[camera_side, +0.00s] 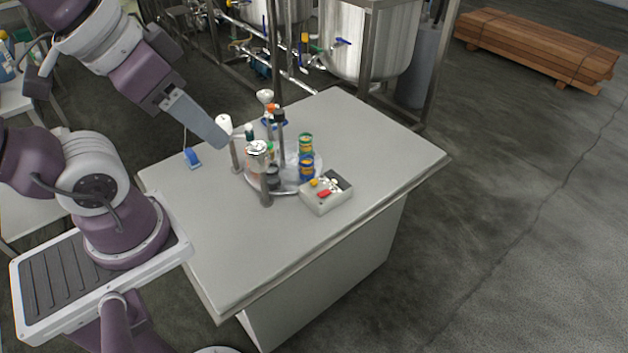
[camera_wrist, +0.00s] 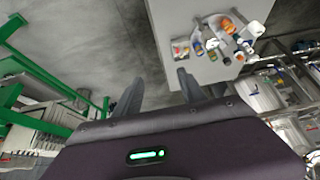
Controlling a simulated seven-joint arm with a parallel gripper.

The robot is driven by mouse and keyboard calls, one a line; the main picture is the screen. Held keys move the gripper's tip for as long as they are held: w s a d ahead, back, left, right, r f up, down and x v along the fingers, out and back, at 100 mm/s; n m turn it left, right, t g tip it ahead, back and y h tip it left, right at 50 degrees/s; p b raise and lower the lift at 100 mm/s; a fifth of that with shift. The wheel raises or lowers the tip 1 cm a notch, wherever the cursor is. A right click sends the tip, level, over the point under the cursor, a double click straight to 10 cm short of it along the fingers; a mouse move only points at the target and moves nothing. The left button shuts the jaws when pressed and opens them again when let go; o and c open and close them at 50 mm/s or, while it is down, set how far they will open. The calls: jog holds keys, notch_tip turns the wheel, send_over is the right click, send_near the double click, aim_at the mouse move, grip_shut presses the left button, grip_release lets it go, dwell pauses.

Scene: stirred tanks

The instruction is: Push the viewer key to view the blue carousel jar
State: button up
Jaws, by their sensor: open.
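A grey key box (camera_side: 326,200) with small coloured keys, red and yellow among them, sits on the table right of the carousel; it also shows in the wrist view (camera_wrist: 180,52). The round carousel (camera_side: 283,186) bears several jars and cans, partly hidden behind upright grey posts. A blue-and-yellow jar (camera_side: 306,169) is at its right side, near a green one (camera_side: 306,143). Which key is the viewer key cannot be told. My gripper (camera_side: 222,141) is above the table's left part, left of the carousel, apart from the box. The wrist view shows its two fingers (camera_wrist: 160,88) spread and empty.
The light grey table (camera_side: 390,160) is clear at the front and right. Grey posts (camera_side: 266,190) stand around the carousel. A small blue item (camera_side: 192,157) is at the table's left edge. Steel tanks (camera_side: 370,40) stand behind; wooden planks (camera_side: 540,45) lie far right.

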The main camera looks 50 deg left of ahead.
grip_shut()
dwell(1.5)
